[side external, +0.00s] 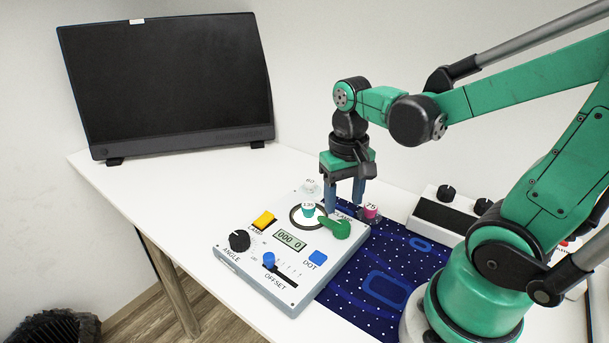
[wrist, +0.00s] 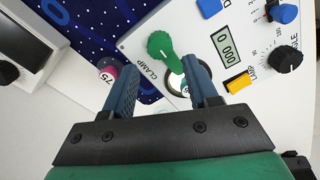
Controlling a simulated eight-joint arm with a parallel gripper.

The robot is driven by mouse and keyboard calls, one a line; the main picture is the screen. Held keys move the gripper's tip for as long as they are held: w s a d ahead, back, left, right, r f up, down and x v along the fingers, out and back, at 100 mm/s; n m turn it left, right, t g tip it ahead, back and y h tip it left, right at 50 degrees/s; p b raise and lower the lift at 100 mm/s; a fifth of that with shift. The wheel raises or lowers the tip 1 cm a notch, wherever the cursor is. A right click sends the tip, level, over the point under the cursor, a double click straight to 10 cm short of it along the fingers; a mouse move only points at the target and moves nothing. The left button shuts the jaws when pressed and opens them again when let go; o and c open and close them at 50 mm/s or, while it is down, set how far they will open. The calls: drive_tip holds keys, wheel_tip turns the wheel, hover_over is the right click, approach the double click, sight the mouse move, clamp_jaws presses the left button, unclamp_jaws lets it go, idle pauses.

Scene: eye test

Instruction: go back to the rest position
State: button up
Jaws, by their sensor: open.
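My gripper (side external: 344,203) is open and empty, its blue fingers pointing down over the far right part of a white instrument box (side external: 246,267). In the wrist view the fingers (wrist: 163,78) are apart with nothing between them in their grip. The box carries a green clamp lever (side external: 336,228), which also shows in the wrist view (wrist: 163,48). Beside the lever is a dark ring holding a small teal-and-white piece marked 135 (side external: 308,210); a finger partly hides it in the wrist view. The display (side external: 290,239) reads 000 0.
A pink piece marked 75 (side external: 370,213) stands right of the gripper, a pale piece marked 90 (side external: 310,187) behind the box. A blue patterned mat (side external: 345,297), a black-knobbed box (side external: 437,217) and a dark monitor (side external: 167,83) are around. The white table (side external: 180,205) is clear at left.

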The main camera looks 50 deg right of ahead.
idle(0.3)
drive_tip(key=w+a+r+n+t, duration=0.3)
drive_tip(key=a+r+n+t, duration=0.1)
drive_tip(key=a+n+t, duration=0.1)
drive_tip(key=shift+w+a+r+n+t, duration=0.35)
drive_tip(key=shift+a+t, duration=0.25)
drive_tip(key=shift+t, duration=0.5)
